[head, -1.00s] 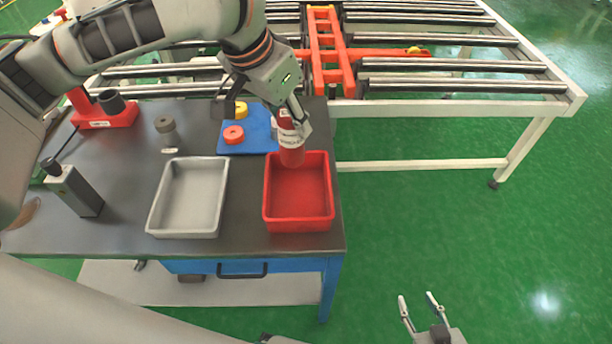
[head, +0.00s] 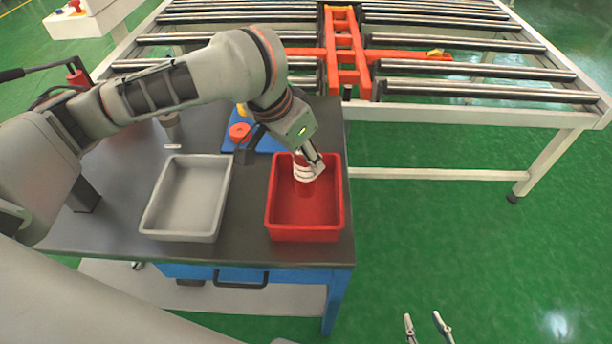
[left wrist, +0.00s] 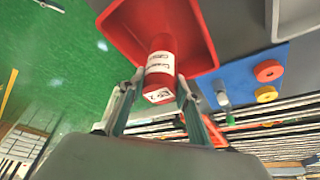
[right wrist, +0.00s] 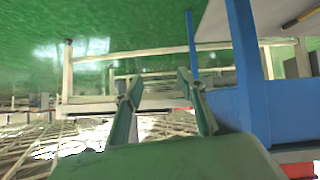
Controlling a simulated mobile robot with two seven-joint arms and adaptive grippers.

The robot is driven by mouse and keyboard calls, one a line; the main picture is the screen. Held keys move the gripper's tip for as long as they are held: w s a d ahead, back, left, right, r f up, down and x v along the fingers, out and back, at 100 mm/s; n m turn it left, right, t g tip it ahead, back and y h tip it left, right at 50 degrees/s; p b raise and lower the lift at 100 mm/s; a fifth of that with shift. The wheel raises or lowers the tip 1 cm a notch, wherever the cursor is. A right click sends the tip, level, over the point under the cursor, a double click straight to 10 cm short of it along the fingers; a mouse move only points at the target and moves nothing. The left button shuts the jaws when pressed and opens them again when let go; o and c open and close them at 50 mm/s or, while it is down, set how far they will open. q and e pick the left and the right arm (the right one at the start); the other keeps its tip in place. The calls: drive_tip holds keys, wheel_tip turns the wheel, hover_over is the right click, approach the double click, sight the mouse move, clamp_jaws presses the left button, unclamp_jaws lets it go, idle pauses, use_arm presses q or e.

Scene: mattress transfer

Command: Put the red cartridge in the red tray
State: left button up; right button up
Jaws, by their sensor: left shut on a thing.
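The red cartridge with a white label shows in the left wrist view (left wrist: 161,66), between the fingertips of my left gripper (left wrist: 158,88). My left gripper (head: 310,168) is shut on it. In the head view the cartridge (head: 304,166) is at the back part of the red tray (head: 305,236), mostly hidden by the gripper. Its lower end is over or inside the tray; I cannot tell whether it touches the floor of it. My right gripper (head: 428,328) is open and empty over the green floor, right of the table; its fingers also show in the right wrist view (right wrist: 160,90).
A grey tray (head: 187,236) stands left of the red tray on the dark table (head: 120,220). Behind is a blue mat (head: 268,144) with a red ring piece (head: 239,132). A roller conveyor (head: 480,110) stands behind the table. Green floor is free at right.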

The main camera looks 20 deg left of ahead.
sight(306, 173)
use_arm(q)
wheel_tip(306, 173, down, 5)
drive_tip(key=shift+f+b, duration=0.1)
drive_tip(key=shift+b, duration=0.95)
drive_tip(key=o, duration=1.2)
drive_tip(key=shift+o, duration=0.2)
drive_tip(key=p+v, duration=0.5)
drive_tip(key=v, duration=0.7)
